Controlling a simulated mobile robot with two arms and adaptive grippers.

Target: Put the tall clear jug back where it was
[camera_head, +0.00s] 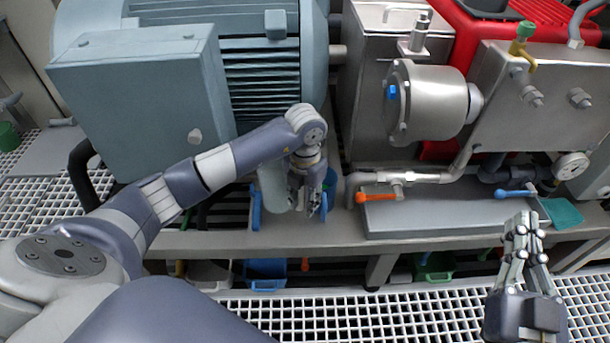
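A pale, see-through grey cylinder (273,188), which looks like the tall clear jug, stands near the back of the steel ledge below the motor. My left gripper (308,205) points down just to the right of it, with its fingers low near the ledge. The wrist and fingers hide part of this spot, and I cannot tell whether the fingers touch the jug. My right gripper (526,222) points up and away over the front of the ledge at the right. Its fingertips are close together with nothing between them.
Blue upright pieces (256,208) flank the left gripper. A shallow metal tray (430,217) lies on the ledge, with an orange-handled valve (376,197) and a blue-handled valve (514,194) above it. Blue (265,272) and green (434,267) bins sit under the ledge. White grating (350,318) covers the floor.

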